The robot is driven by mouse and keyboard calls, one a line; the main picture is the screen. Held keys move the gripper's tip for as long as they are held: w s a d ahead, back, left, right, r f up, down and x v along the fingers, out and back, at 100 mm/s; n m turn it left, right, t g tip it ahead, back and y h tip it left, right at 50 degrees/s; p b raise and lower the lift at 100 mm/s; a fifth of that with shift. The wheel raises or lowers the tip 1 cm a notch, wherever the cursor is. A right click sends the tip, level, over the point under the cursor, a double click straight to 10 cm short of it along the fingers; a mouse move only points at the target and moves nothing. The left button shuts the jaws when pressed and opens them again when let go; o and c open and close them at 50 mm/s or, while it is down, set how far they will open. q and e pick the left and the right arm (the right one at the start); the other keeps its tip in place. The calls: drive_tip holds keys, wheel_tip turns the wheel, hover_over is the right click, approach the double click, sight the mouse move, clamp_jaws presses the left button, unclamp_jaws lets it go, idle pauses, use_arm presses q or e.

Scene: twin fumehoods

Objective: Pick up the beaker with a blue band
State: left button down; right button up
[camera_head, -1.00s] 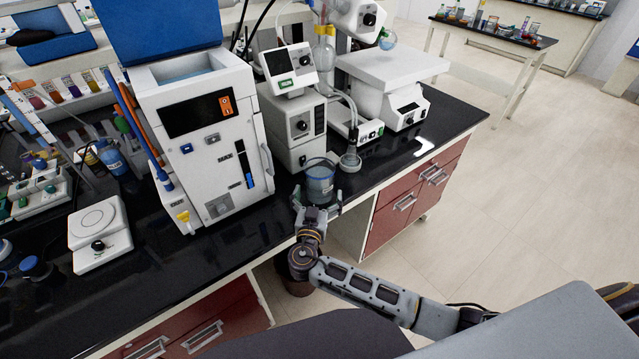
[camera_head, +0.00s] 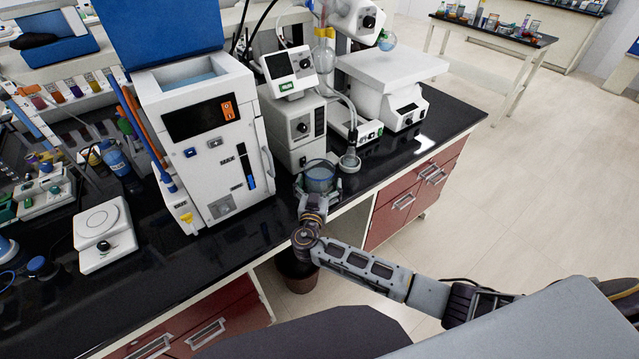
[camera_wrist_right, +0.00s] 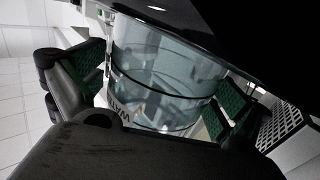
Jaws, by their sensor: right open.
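A clear glass beaker with a bluish band (camera_head: 320,179) stands upright on the black benchtop near its front edge, in front of the grey instrument. My right gripper (camera_head: 318,187) is at the beaker from the front, with one finger on each side of it. In the right wrist view the beaker (camera_wrist_right: 160,75) fills the space between the green-padded fingers (camera_wrist_right: 155,95). The fingers are open, and I cannot tell whether either pad touches the glass. The beaker's lower part is partly hidden by the gripper. My left gripper is not in view.
A large white machine (camera_head: 205,145) stands left of the beaker. The grey instrument (camera_head: 295,125) is close behind it, and a small round-based stand (camera_head: 350,163) is just to its right. A white hotplate (camera_head: 103,232) sits farther left. The bench front edge is close.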

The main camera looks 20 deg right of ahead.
drive_tip(key=shift+c, duration=0.3)
drive_tip(key=c, duration=1.4)
drive_tip(key=shift+c, duration=0.3)
